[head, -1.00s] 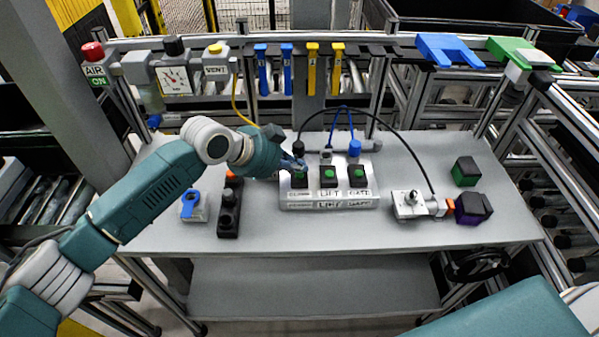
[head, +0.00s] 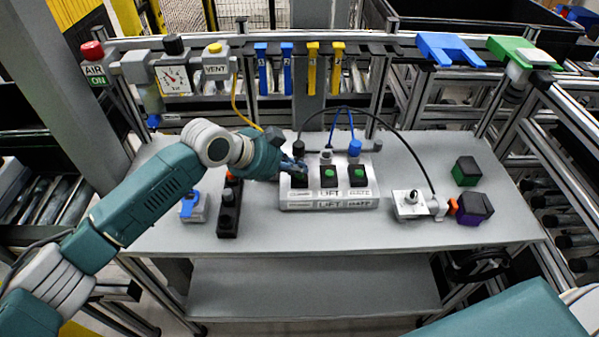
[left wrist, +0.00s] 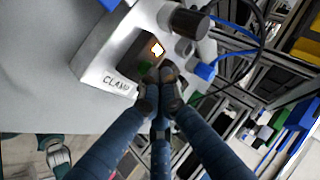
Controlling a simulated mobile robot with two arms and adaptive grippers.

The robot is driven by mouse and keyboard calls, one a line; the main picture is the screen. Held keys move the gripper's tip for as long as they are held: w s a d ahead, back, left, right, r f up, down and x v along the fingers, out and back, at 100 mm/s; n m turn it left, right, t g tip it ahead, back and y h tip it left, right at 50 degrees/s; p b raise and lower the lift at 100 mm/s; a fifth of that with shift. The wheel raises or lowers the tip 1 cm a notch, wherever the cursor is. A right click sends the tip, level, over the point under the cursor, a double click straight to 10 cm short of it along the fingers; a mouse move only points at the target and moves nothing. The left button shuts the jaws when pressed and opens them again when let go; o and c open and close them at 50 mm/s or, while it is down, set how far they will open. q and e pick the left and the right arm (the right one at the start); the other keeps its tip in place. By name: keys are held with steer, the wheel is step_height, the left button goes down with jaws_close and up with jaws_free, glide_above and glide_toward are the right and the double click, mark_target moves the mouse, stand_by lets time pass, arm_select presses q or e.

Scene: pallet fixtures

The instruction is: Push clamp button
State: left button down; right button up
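The clamp button's black housing (head: 299,182) is the leftmost of three on the grey control box (head: 330,203). In the left wrist view the label CLAMP (left wrist: 117,84) shows beside it. A bright yellow-white light (left wrist: 157,49) glows on the housing, and a bit of green button (left wrist: 146,68) shows by my fingertips. My left gripper (head: 299,168) is over this housing, fingers together and pointing down. In the left wrist view its fingertips (left wrist: 159,76) are shut, with nothing seen between them, and appear to touch the button. They hide part of it. My right gripper is out of view.
The green LIFT button (head: 329,174) and GATE button (head: 358,173) stand close to the right. Blue and black cables (head: 352,122) rise behind the box. A black socket block (head: 228,210) is at the left, a metal fixture (head: 411,205) at the right. The table front is clear.

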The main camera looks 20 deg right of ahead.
mark_target(297, 176)
arm_select(q)
steer(key=shift+r+p, duration=0.3)
steer(key=shift+r, duration=0.05)
step_height(297, 176, up, 6)
steer(key=p, duration=0.4)
steer(key=shift+r+p, duration=0.1)
steer(key=shift+p, duration=0.2)
stand_by(0.3)
